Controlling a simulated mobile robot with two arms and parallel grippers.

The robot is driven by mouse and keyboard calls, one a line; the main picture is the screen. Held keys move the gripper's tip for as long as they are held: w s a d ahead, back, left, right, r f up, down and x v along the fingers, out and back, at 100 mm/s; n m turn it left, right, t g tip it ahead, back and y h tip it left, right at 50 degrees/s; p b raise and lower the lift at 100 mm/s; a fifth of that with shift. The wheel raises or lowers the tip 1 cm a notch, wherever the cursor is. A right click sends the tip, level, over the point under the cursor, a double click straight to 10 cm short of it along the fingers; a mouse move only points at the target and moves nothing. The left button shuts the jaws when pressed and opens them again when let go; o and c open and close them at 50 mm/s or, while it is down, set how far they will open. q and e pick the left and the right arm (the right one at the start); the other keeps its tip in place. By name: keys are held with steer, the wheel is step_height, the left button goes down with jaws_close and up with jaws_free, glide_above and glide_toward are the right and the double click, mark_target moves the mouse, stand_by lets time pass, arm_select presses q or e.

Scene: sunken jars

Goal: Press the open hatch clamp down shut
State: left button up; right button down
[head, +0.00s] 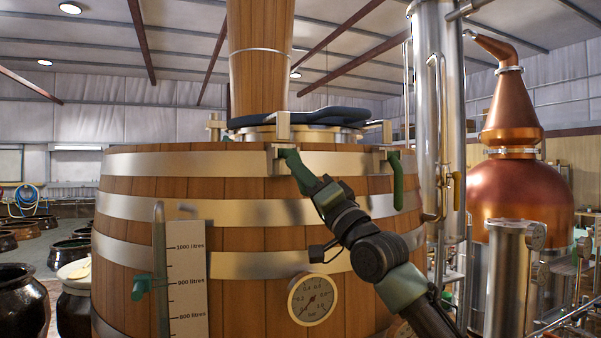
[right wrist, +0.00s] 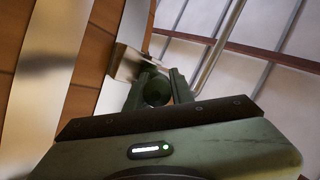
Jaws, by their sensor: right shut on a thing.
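The hatch (head: 300,132) with a dark padded cover sits on top of the large wooden vat (head: 240,215). A front clamp (head: 283,127) with a pale metal bracket stands at the vat's rim. My right gripper (head: 290,157) reaches up to it from the lower right and is shut on its green handle. In the right wrist view the fingers (right wrist: 157,92) close around the round dark green handle end (right wrist: 156,89), with the metal bracket (right wrist: 127,62) just beyond. Most of the handle is hidden by the fingers. A second clamp's green handle (head: 396,180) hangs down at the right. My left gripper is not in view.
A round pressure gauge (head: 312,299) and a litre scale (head: 187,280) are on the vat's front. A steel column (head: 440,110) with pipes stands close at the right, with a copper still (head: 512,180) behind. Dark pots stand at the left.

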steer(key=c, duration=1.3)
jaws_free()
steer(key=shift+c, duration=0.2)
steer(key=shift+o, duration=0.5)
steer(key=shift+w+a, duration=0.1)
steer(key=b+v, duration=0.4)
steer(key=v, duration=0.3)
steer(key=shift+s+d+f, duration=0.2)
steer(key=shift+s+f, duration=0.05)
steer(key=shift+s, duration=0.05)
